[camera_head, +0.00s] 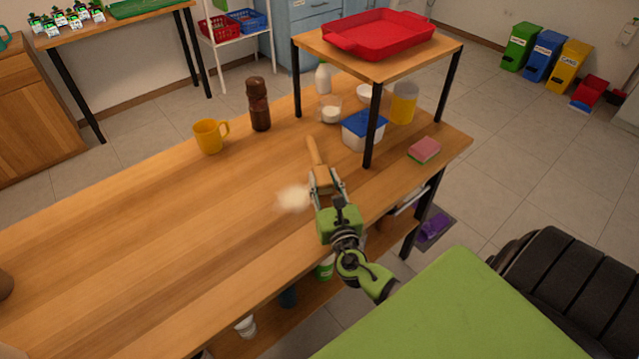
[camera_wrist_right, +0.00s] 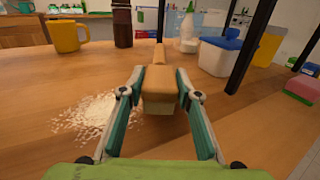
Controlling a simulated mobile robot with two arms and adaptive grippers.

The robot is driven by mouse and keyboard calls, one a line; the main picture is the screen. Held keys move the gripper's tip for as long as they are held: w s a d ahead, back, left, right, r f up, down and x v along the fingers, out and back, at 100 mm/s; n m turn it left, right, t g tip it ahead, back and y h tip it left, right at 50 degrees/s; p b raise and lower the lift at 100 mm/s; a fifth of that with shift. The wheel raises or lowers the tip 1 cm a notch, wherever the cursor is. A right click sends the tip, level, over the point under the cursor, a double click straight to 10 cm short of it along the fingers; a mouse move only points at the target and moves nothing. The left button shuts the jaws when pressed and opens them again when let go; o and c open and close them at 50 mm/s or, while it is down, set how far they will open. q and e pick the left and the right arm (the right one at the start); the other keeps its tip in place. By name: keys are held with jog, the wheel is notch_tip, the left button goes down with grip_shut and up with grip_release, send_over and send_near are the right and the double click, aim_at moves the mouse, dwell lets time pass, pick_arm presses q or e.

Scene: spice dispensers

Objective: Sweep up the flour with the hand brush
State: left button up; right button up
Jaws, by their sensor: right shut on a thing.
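The flour (camera_head: 293,198) is a small pale pile on the wooden table; in the right wrist view the flour (camera_wrist_right: 92,115) lies left of my gripper. The hand brush (camera_head: 315,152) has a light wooden handle pointing away from me. My right gripper (camera_head: 324,183) is shut on the brush, just right of the flour. In the right wrist view the brush (camera_wrist_right: 158,88) sits between both fingers of the gripper (camera_wrist_right: 157,92). Its bristles show below the wooden block; whether they touch the table I cannot tell. My left gripper is not in view.
A yellow mug (camera_head: 209,137) and a brown bottle (camera_head: 258,105) stand behind. A blue-lidded tub (camera_head: 360,132), a glass (camera_head: 331,110) and a pink sponge (camera_head: 425,149) are to the right, near the raised shelf's black legs (camera_head: 372,128). The table's left part is mostly clear.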

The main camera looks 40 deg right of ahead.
notch_tip(320, 180, up, 6)
jog(key=p, duration=0.5)
jog(key=shift+r+p, duration=0.1)
jog(key=shift+p, duration=0.3)
notch_tip(320, 180, up, 3)
jog(key=p, duration=0.3)
dwell(0.3)
dwell(0.4)
